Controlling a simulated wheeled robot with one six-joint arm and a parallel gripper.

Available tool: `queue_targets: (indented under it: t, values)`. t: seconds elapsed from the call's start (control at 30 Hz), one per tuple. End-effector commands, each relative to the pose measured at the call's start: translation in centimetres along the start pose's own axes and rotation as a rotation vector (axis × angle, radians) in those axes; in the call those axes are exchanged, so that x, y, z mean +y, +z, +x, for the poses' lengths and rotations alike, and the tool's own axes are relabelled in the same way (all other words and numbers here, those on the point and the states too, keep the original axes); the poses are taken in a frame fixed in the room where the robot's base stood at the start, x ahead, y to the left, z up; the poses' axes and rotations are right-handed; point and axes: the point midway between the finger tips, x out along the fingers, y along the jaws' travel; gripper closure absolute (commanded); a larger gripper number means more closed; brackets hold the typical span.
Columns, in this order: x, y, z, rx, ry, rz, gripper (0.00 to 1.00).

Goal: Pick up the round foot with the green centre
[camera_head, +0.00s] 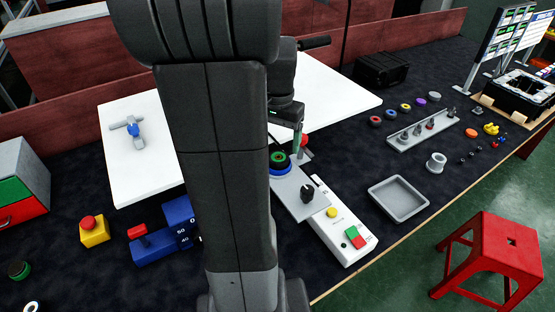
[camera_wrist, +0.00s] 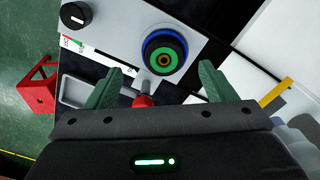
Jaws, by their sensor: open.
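A round black disc with a green centre (camera_head: 18,270) lies on the dark table at the far left in the head view. Another round piece with a green ring (camera_head: 279,159) sits on a blue ring on the grey plate beside my arm. In the wrist view this green-ringed piece (camera_wrist: 164,58) shows a small orange middle inside black and blue rings. I cannot tell for sure which is the foot. My gripper (camera_wrist: 158,82) is open, its green fingers apart, with the green-ringed piece beyond the fingertips. In the head view my gripper (camera_head: 300,144) is partly hidden behind my arm.
A red-tipped part (camera_wrist: 144,100) shows between the fingers. The grey plate (camera_head: 300,192) has a black knob (camera_head: 307,193) and adjoins a white button panel (camera_head: 342,228). A grey tray (camera_head: 398,198) stands to the right. A blue block (camera_head: 160,246) and yellow button box (camera_head: 94,233) stand left.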

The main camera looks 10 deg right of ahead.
Motion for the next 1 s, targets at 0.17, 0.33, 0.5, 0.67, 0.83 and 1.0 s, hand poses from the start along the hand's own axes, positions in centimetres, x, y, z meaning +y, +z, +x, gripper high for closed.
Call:
queue_targets:
  t: [0.17,0.33,0.5,0.67,0.83,1.0]
  values:
    - [0.0,0.0,1.3,-0.001,0.000,0.000,0.23]
    - [0.0,-0.6,2.6,-0.003,0.002,0.001,0.23]
    - [-0.1,-1.3,4.8,-0.004,0.002,0.001,0.23]
    - [-0.2,-1.2,6.3,-0.001,0.001,0.000,0.23]
    - [-0.2,-1.3,6.5,0.001,0.000,0.000,0.23]
    - [-0.2,-1.3,6.5,0.001,0.000,0.000,0.41]
